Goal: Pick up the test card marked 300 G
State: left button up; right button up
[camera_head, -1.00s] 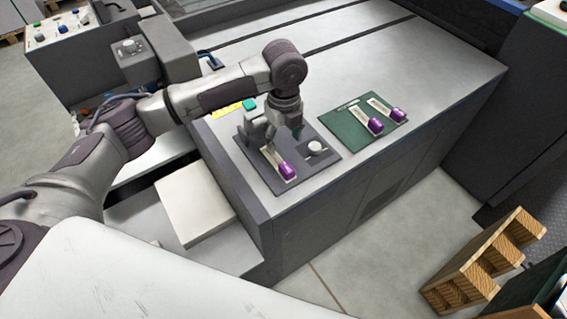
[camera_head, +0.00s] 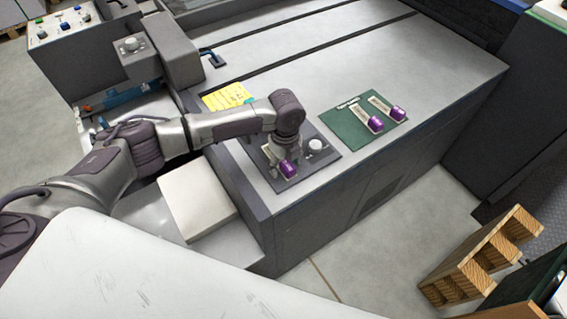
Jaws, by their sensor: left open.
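Several pale cards, each with a purple block at one end, lie on the press's top. One card with a purple block (camera_head: 288,169) is on the dark grey plate (camera_head: 328,160). Two more, a left card (camera_head: 364,119) and a right card (camera_head: 386,108), lie on the green mat (camera_head: 345,130). Markings are too small to read, so I cannot tell which is 300 G. My left gripper (camera_head: 277,155) is open, pointing down over the card on the grey plate, close behind its purple block. The gripper and wrist partly hide this card. My right gripper is not in view.
A round light knob (camera_head: 315,145) stands on the grey plate, just right of the gripper. A yellow note (camera_head: 228,96) lies behind my arm. A white block (camera_head: 197,198) sits at the lower left. A wooden pallet (camera_head: 480,258) stands on the floor at right.

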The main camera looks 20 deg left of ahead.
pick_arm(q)
jog(key=shift+c, duration=0.2)
grip_shut()
jog(key=shift+r, duration=0.1)
